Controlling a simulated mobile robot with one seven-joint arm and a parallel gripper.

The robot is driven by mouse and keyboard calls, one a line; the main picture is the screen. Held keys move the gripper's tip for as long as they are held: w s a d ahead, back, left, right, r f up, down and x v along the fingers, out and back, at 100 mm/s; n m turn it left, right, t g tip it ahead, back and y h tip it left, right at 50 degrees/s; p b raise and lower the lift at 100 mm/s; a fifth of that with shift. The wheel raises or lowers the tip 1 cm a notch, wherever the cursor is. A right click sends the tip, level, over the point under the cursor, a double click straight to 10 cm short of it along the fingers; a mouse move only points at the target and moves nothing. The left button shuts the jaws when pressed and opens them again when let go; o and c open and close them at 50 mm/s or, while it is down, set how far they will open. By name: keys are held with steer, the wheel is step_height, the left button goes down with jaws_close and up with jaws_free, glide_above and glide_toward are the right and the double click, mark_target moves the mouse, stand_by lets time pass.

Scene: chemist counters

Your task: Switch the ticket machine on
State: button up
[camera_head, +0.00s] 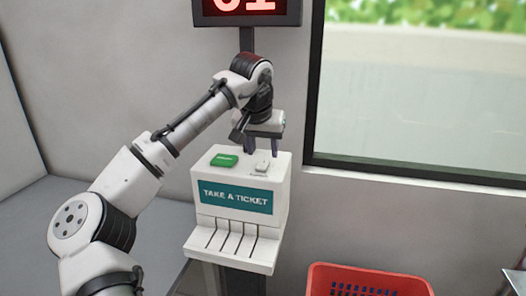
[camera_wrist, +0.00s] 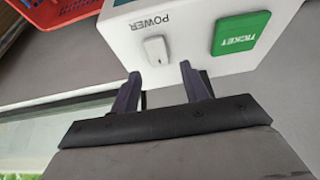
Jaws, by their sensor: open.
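The ticket machine (camera_head: 236,200) is a white box on a dark post, with a teal "TAKE A TICKET" panel on its front. On its top are a green ticket button (camera_head: 223,160) and a small white power switch (camera_head: 262,168). In the wrist view the power switch (camera_wrist: 155,50) sits below the upside-down word "POWER", left of the green button (camera_wrist: 241,32). My gripper (camera_head: 263,150) is over the back of the machine's top, pointing down. Its two fingers (camera_wrist: 161,84) are apart and empty, near the machine's edge close to the switch. I cannot tell if they touch it.
A red display (camera_head: 247,8) hangs on a post above the machine. A window (camera_head: 420,90) is in the wall at the right. A red basket (camera_head: 365,280) stands at the lower right, beside a metallic corner (camera_head: 515,282). The wall is close behind the machine.

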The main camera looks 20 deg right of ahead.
mark_target(263, 165)
steer(key=shift+x, duration=1.45)
steer(key=shift+c, duration=0.3)
